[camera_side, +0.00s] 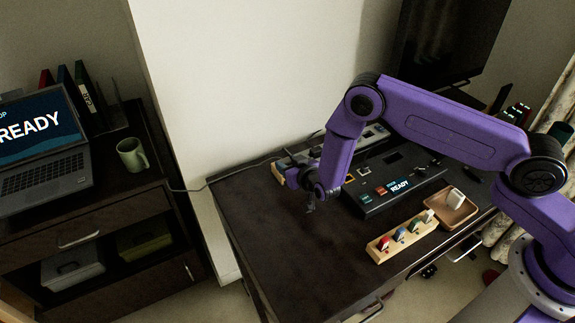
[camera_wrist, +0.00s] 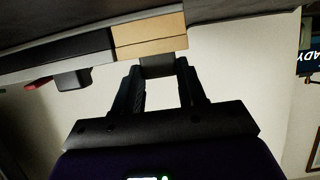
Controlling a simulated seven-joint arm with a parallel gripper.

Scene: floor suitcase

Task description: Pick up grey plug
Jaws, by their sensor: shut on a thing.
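In the side view the plug is too small and dark to make out at the fingertips. A light wooden piece (camera_side: 279,174) also shows behind the gripper there.
A wooden rack (camera_side: 383,251) with several coloured plugs and a brown tray (camera_side: 463,215) with a white item are at the front right. The desk's front left (camera_side: 265,240) is clear.

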